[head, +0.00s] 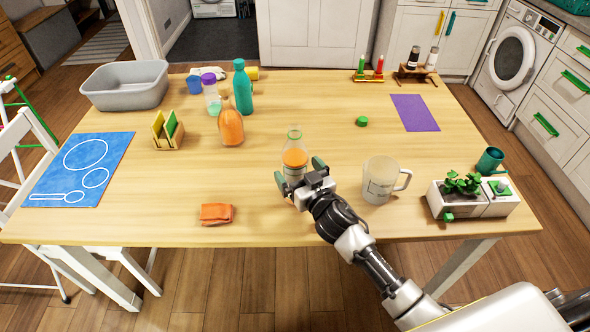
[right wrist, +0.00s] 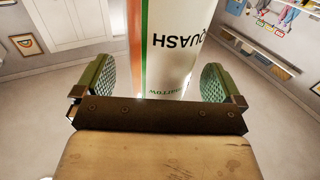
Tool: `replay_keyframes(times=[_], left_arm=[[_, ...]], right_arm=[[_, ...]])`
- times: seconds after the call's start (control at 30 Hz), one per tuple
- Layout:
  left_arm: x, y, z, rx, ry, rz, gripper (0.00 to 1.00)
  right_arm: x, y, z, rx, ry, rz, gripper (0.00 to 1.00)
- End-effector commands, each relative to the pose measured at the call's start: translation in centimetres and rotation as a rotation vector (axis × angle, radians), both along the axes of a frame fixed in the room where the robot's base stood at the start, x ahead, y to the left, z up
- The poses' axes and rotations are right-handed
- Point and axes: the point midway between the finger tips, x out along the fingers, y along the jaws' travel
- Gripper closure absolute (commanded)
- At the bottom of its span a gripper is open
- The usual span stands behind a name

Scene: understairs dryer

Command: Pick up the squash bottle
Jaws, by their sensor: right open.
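The squash bottle (head: 295,155) stands upright near the front middle of the wooden table, with orange liquid and a pale label. My right gripper (head: 299,180) is at the near side of the bottle, low down. In the right wrist view the label reading "SQUASH" on the bottle (right wrist: 172,45) lies between the two green-padded fingers of my open right gripper (right wrist: 158,82). My left gripper is not in view.
A clear measuring jug (head: 380,182) stands just right of my right gripper. An orange cloth (head: 216,213) lies to the left near the front edge. An orange bottle (head: 230,124) and a teal bottle (head: 243,90) stand further back left. A green lid (head: 361,121) lies behind right.

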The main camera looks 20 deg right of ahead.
Motion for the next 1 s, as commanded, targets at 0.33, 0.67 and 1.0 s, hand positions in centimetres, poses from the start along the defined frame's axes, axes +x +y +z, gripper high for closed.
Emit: replay_keyframes(times=[0.33, 0.67, 1.0], left_arm=[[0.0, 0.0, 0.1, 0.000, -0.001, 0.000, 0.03], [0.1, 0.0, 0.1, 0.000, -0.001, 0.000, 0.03], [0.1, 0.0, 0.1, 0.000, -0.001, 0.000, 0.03]], right_arm=[[2.1, 0.4, 0.0, 0.000, 0.000, 0.000, 0.01], [2.1, 0.4, 0.0, 0.000, 0.000, 0.000, 0.40], [2.1, 0.4, 0.2, 0.001, -0.004, 0.001, 0.75]])
